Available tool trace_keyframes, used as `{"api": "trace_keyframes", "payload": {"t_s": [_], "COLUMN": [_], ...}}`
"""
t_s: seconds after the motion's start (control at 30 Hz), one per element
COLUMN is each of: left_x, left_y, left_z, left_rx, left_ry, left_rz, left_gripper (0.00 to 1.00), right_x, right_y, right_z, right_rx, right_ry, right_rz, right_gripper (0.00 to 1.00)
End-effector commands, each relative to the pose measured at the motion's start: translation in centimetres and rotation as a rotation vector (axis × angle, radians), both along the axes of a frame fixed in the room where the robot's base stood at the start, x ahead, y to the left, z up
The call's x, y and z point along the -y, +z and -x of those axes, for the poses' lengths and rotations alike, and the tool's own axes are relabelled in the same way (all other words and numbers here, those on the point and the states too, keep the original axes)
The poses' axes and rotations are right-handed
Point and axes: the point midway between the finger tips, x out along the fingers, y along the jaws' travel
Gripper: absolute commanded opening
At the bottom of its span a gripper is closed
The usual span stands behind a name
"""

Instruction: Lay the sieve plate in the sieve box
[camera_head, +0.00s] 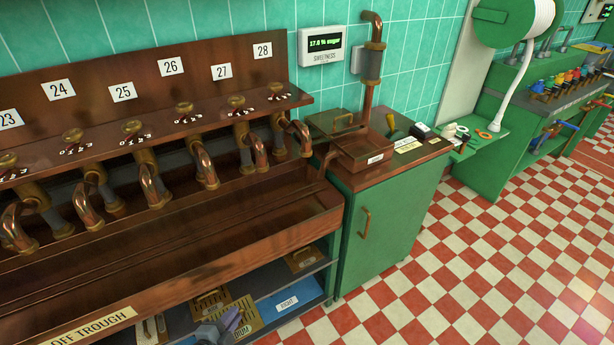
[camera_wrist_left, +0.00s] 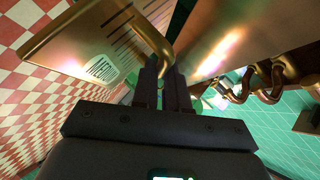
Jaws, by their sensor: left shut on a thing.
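My left gripper (camera_head: 232,322) is low at the bottom edge of the head view, in front of the shelf under the trough. It is shut on the handle of a brass sieve plate (camera_head: 246,314), whose label partly reads "IUM". In the left wrist view the plate (camera_wrist_left: 85,42) shows slots and a white label, and its curved handle sits at the fingertips (camera_wrist_left: 165,80). The copper sieve box (camera_head: 362,155), with a small white label, stands on the green cabinet to the right, well apart from the plate. My right gripper is in neither view.
Other slotted plates (camera_head: 210,303) lie on the shelf, with a blue labelled mat (camera_head: 290,299). The copper trough (camera_head: 250,225) and its taps overhang the shelf. The green cabinet (camera_head: 385,225) stands right of it. The checkered floor in front is clear.

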Motion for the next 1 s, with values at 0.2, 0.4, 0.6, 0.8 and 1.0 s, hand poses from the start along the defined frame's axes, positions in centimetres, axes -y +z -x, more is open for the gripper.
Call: {"api": "trace_keyframes", "payload": {"t_s": [0.2,0.4,0.6,0.8,1.0], "left_x": [1.3,1.4,0.2,-0.8,-0.8], "left_y": [11.2,17.4,17.7,18.2,20.4], "left_z": [-2.4,-2.7,-1.8,-1.1,-0.5], "left_rx": [0.013,0.009,0.005,0.006,0.007], "left_ry": [0.085,0.19,0.281,0.324,0.323], "left_rz": [0.005,0.007,0.004,0.003,0.002], "left_gripper": [0.0,0.0,0.0,0.0,0.0], "right_x": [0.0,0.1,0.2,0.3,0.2], "right_y": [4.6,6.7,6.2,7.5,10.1], "right_z": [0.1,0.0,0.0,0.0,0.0], "right_rx": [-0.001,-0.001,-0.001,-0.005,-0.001], "right_ry": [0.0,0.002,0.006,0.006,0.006], "right_rz": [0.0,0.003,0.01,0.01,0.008], "right_gripper": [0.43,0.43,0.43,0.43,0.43]}}
